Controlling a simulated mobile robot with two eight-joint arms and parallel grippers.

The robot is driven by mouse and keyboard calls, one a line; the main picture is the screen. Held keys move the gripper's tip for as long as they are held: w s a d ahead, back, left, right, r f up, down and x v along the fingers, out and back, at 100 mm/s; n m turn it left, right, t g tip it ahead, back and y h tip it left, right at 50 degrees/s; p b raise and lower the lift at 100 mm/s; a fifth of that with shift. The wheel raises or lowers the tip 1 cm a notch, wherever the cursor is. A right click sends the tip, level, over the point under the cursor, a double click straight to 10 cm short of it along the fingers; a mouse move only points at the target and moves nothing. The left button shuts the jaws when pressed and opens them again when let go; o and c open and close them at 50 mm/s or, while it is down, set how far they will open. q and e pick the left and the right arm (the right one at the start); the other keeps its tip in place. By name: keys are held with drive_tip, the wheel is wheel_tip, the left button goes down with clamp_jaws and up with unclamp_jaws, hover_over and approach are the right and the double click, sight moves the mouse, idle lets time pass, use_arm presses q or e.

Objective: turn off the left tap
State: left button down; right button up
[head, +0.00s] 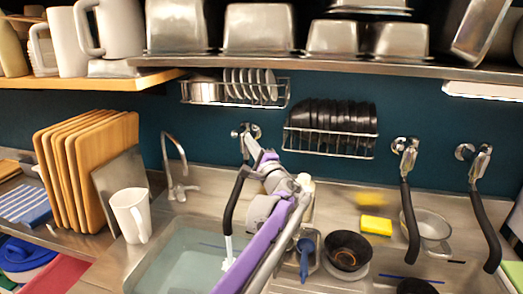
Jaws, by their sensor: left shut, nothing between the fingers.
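The left wall tap (236,190) has a metal valve on the blue wall and a black spout hanging over the sink. A white stream of water (228,249) runs from the spout into the sink basin (172,262), which holds water. My left gripper (257,152) is shut and empty, close to the tap's valve. It partly hides the valve, and I cannot tell whether it touches the handle. My right gripper is not in view.
Two more black-spouted taps (410,215) (484,225) hang at the right. A slim curved faucet (178,160) stands behind the sink. A white mug (131,214) and wooden boards (92,170) are at left. A dish rack (331,138) and metal shelf (345,66) are above.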

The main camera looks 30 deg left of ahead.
use_arm(q)
drive_tip(key=shift+s+a+r, duration=0.1)
drive_tip(key=shift+a+r, duration=0.1)
drive_tip(key=shift+a, duration=0.4)
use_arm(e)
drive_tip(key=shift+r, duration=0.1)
use_arm(q)
drive_tip(key=shift+s, duration=0.1)
drive_tip(key=shift+s+a+r+p, duration=0.1)
drive_tip(key=shift+s+a+p, duration=0.25)
drive_tip(key=shift+a, duration=0.35)
drive_tip(key=shift+s+a+r+p, duration=0.1)
drive_tip(key=shift+s+a+p, duration=0.1)
drive_tip(key=shift+a+p, duration=0.35)
drive_tip(key=a, duration=0.1)
drive_tip(key=a+p, duration=0.1)
drive_tip(key=a, duration=0.2)
drive_tip(key=shift+s+a+f+p, duration=0.1)
drive_tip(key=shift+s+a+p, duration=0.15)
drive_tip(key=shift+p, duration=0.05)
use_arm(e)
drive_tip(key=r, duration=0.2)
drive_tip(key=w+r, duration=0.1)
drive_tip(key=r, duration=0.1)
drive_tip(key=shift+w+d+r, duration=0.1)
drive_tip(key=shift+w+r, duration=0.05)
